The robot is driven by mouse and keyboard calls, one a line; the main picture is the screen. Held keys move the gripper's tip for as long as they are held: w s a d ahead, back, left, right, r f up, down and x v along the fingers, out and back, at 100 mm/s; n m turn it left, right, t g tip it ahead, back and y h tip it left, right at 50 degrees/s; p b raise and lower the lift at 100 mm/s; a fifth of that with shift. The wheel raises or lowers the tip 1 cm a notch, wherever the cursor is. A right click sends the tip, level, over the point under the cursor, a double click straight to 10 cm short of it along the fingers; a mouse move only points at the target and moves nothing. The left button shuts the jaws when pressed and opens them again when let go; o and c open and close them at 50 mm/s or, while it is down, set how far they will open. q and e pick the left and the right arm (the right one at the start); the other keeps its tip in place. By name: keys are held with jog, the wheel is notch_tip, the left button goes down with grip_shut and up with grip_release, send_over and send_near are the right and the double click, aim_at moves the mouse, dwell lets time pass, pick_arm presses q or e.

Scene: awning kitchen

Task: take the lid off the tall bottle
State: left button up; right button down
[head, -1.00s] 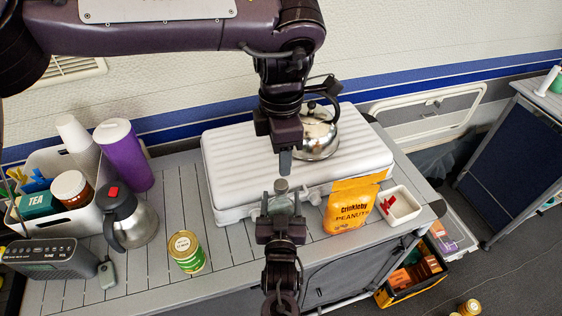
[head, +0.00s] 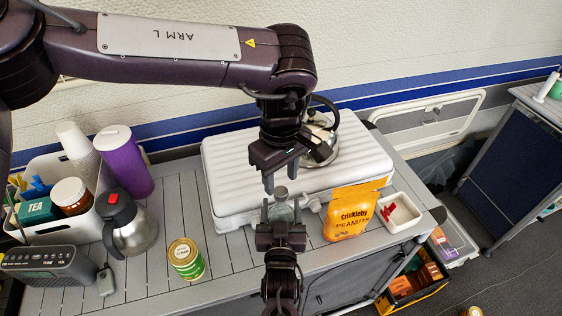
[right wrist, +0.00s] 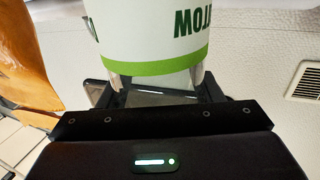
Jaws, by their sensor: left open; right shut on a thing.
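The tall bottle (head: 281,211) is a small greyish upright shape in front of the white case, with a grey lid (head: 281,191) on top. My right gripper (head: 281,222) is shut around its body from the near side. In the right wrist view the bottle (right wrist: 150,35) shows a white label with dark green letters and a green band between the fingers (right wrist: 152,84). Its top is out of that view. My left gripper (head: 280,174) is open just above the lid, its fingers pointing down on either side. I cannot tell whether they touch the lid.
The ribbed white case (head: 230,165) lies behind the bottle, with a kettle (head: 322,150) on it. An orange peanut bag (head: 350,212) and a white dish (head: 398,213) stand right. A green can (head: 186,260) and steel jug (head: 130,225) stand left. The counter between can and bottle is clear.

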aim_at(281, 191)
pick_arm(q)
jog(key=shift+f, duration=1.7)
